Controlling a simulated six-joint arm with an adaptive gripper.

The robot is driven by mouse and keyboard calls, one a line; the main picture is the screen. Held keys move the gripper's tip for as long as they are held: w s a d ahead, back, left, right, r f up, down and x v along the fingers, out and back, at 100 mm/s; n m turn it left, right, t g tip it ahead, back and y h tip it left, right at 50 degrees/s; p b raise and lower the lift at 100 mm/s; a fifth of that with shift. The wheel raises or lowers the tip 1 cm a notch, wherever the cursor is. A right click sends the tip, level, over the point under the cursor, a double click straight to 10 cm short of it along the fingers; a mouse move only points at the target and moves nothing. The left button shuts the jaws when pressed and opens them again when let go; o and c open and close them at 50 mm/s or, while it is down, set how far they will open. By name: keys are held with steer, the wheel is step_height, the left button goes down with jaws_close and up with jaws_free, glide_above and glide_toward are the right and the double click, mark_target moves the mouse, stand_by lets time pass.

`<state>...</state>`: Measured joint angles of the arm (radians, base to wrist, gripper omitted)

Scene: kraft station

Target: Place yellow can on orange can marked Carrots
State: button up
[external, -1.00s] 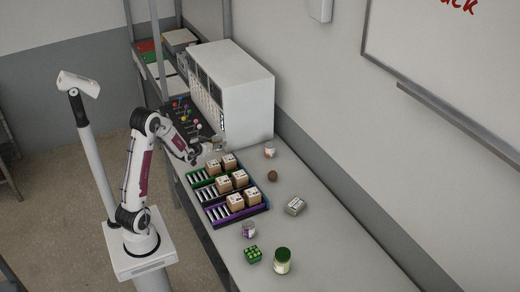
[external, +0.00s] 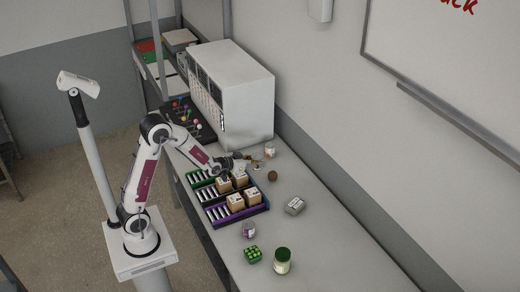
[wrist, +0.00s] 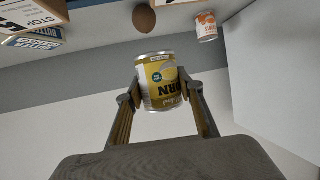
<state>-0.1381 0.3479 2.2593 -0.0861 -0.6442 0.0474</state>
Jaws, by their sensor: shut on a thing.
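The yellow can (wrist: 160,82), with CORN on its label upside down in the wrist view, is between the two fingers of my gripper (wrist: 161,90). My gripper is shut on its sides. In the external view my gripper (external: 254,163) is over the table by the back wall, just left of the orange can; the held can is small and hard to make out there. The orange and white can (wrist: 206,25) stands at the top right of the wrist view, apart from the yellow can. It also shows in the external view (external: 270,152). Its lettering is too small to read.
A brown round object (external: 273,176) lies near the orange can. A large white cabinet (external: 240,95) stands behind. Trays with cardboard boxes (external: 236,202) lie below my arm. A grey tin (external: 295,206), purple-labelled can (external: 249,230) and green-lidded jar (external: 282,261) stand nearer.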

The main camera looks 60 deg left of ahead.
mark_target(261, 157)
steer(key=shift+n+y, duration=0.3)
steer(key=w, duration=0.1)
steer(key=w+r, duration=0.2)
steer(key=shift+w+d, duration=0.35)
steer(key=w+a+r+n+g+y, duration=0.1)
steer(key=w+a+r+n+y, duration=0.1)
steer(key=w+a, duration=0.4)
steer(key=w+a+r+n+g+y, duration=0.1)
steer(key=w+a+n+g+y, duration=0.1)
steer(key=w+a+n+y, duration=0.2)
steer(key=shift+w+a+r+g, duration=0.35)
steer(key=shift+w+a, duration=1.2)
steer(key=shift+a, duration=2.85)
steer(key=shift+f, duration=3.1)
steer(key=shift+f, duration=1.9)
steer(key=shift+f, duration=0.1)
